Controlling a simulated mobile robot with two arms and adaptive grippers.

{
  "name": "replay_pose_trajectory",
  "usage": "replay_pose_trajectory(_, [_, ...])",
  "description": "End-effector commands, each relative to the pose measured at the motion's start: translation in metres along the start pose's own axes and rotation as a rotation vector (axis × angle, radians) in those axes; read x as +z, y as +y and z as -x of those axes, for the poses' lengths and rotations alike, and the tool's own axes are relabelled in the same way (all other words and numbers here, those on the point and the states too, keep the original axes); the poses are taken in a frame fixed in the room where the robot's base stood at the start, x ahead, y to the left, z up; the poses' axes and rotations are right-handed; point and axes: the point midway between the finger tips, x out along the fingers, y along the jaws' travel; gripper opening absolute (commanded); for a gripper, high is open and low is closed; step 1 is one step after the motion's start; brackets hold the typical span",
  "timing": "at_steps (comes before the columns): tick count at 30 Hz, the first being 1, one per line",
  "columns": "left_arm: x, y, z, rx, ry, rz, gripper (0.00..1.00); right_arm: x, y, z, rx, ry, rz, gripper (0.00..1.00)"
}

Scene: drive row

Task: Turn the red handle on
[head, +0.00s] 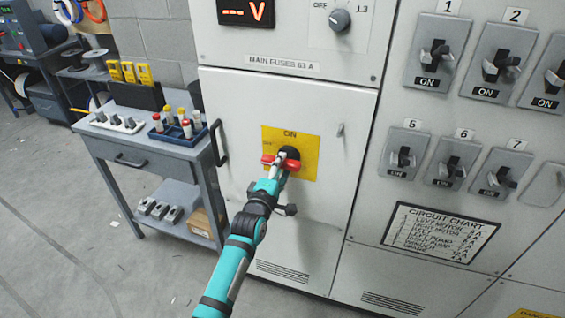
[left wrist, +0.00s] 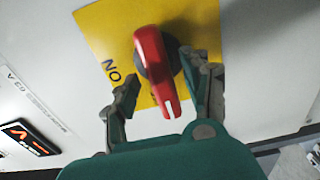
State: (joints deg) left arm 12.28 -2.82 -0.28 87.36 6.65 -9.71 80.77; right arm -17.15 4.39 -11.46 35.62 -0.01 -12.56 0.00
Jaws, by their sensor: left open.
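The red handle (head: 292,164) sits on a black round hub on a yellow plate (head: 307,144) on the cabinet's left door. It lies level, across the plate; "ON" is printed at the plate's top. My left gripper (head: 279,167) is at the handle and hides part of it. In the left wrist view the red handle (left wrist: 153,62) stands between the two open fingers, its white-marked end towards my palm. A gap shows on the left finger's side; the right finger is near the hub, and I cannot tell whether it touches. My right gripper is not in view.
A grey door handle (head: 286,209) juts out below the plate, close to my arm. A workbench (head: 150,155) with a blue tray (head: 178,134) stands left of the cabinet. Several toggle switches and a circuit chart (head: 440,233) are on the right panels.

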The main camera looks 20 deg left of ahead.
Motion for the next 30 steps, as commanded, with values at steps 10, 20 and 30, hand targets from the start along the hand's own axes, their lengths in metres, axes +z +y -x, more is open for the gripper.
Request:
replay_pose_trajectory(10, [0.000, -0.001, -0.019, -0.001, 0.000, -0.001, 0.48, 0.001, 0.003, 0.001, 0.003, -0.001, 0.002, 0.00])
replay_pose_trajectory(20, [0.000, -0.001, -0.018, -0.001, 0.000, -0.001, 0.27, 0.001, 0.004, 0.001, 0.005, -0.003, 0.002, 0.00])
replay_pose_trajectory(30, [0.000, -0.001, -0.018, -0.002, 0.000, -0.001, 0.00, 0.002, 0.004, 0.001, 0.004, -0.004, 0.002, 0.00])
